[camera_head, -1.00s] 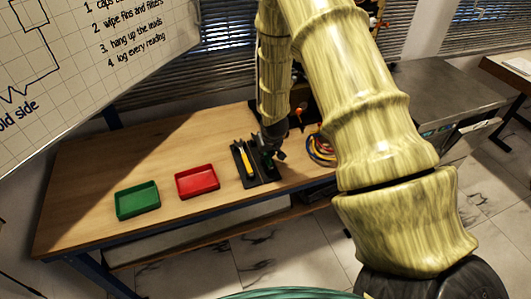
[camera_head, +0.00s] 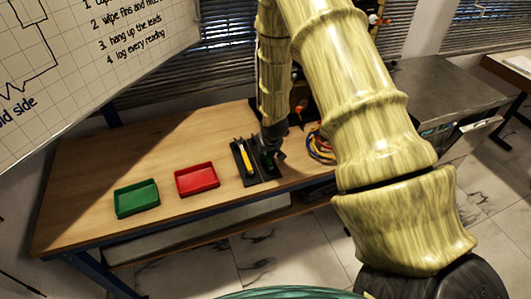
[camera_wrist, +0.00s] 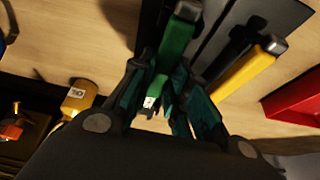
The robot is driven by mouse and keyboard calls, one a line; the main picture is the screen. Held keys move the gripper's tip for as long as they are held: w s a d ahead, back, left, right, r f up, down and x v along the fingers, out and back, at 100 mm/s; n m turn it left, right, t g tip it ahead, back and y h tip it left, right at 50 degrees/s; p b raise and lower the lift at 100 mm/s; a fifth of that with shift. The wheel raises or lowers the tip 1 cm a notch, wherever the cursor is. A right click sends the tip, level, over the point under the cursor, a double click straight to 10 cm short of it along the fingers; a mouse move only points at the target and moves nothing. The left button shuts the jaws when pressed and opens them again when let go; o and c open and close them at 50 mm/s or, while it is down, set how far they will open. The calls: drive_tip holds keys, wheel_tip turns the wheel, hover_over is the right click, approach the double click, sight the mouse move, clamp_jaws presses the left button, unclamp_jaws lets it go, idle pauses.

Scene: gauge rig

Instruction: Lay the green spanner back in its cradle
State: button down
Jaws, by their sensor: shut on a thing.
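The green spanner (camera_wrist: 178,42) is between the fingers of my gripper (camera_wrist: 165,100) in the wrist view, its handle running up the picture. My gripper is shut on it. In the head view my gripper (camera_head: 271,155) is over the right side of the dark cradle (camera_head: 248,179). The cradle plate also shows in the wrist view (camera_wrist: 282,12), right of the green spanner. A yellow spanner (camera_head: 246,159) lies in the cradle's left part and shows right of the green one in the wrist view (camera_wrist: 245,75). Whether the green spanner touches the cradle is hidden.
A red tray (camera_head: 197,190) and a green tray (camera_head: 137,209) stand left of the cradle on the wooden bench (camera_head: 95,185). Coiled coloured leads (camera_head: 318,148) are to the right. A brass-coloured fitting (camera_wrist: 80,97) shows at left in the wrist view.

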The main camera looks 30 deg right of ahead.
idle(0.3)
drive_tip(key=c, duration=1.3)
unclamp_jaws()
drive_tip(key=v, duration=1.2)
drive_tip(key=shift+f, duration=0.1)
